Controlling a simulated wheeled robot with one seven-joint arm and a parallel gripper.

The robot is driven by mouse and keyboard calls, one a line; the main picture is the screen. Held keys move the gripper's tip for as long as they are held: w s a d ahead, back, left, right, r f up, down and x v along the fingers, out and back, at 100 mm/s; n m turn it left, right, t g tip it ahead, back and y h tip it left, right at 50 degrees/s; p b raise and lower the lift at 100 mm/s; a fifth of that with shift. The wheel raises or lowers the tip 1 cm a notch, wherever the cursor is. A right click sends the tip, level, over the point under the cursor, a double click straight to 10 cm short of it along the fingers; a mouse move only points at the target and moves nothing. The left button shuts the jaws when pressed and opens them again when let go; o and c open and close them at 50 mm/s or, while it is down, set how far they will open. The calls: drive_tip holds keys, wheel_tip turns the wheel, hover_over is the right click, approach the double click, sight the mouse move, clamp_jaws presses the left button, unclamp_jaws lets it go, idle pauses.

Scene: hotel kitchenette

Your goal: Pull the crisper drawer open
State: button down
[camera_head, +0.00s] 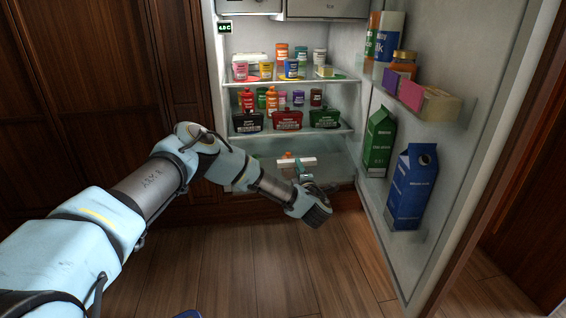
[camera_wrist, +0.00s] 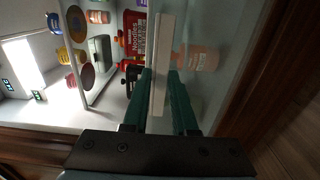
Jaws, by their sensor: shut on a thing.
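The crisper drawer (camera_head: 335,171) is a pale, see-through bin at the bottom of the open fridge. Its handle is a whitish bar (camera_head: 308,161), seen in the wrist view as a long upright bar (camera_wrist: 165,40) between my fingers. My gripper (camera_head: 303,172) reaches in low at the fridge front; in the wrist view its green fingers (camera_wrist: 160,74) are closed on the bar from both sides. My wrist covers part of the drawer front in the head view, so how far the drawer is out is hard to tell.
The fridge door (camera_head: 470,130) stands open at right, with a green carton (camera_head: 378,142) and a blue carton (camera_head: 412,190) on its lower shelf. Shelves above the drawer hold several jars and tubs (camera_head: 287,120).

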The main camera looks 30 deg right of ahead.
drive_tip(key=p+v, duration=0.2)
drive_tip(key=v, duration=0.4)
drive_tip(key=shift+f+p, duration=0.4)
drive_tip(key=shift+f, duration=0.05)
drive_tip(key=shift+a, duration=0.1)
drive_tip(key=c, duration=1.1)
unclamp_jaws()
drive_tip(key=o, duration=0.3)
drive_tip(key=shift+r, duration=0.15)
drive_tip(key=shift+r, duration=0.1)
drive_tip(key=p+v, duration=0.4)
drive_tip(key=v, duration=0.6)
drive_tip(key=shift+s, duration=0.3)
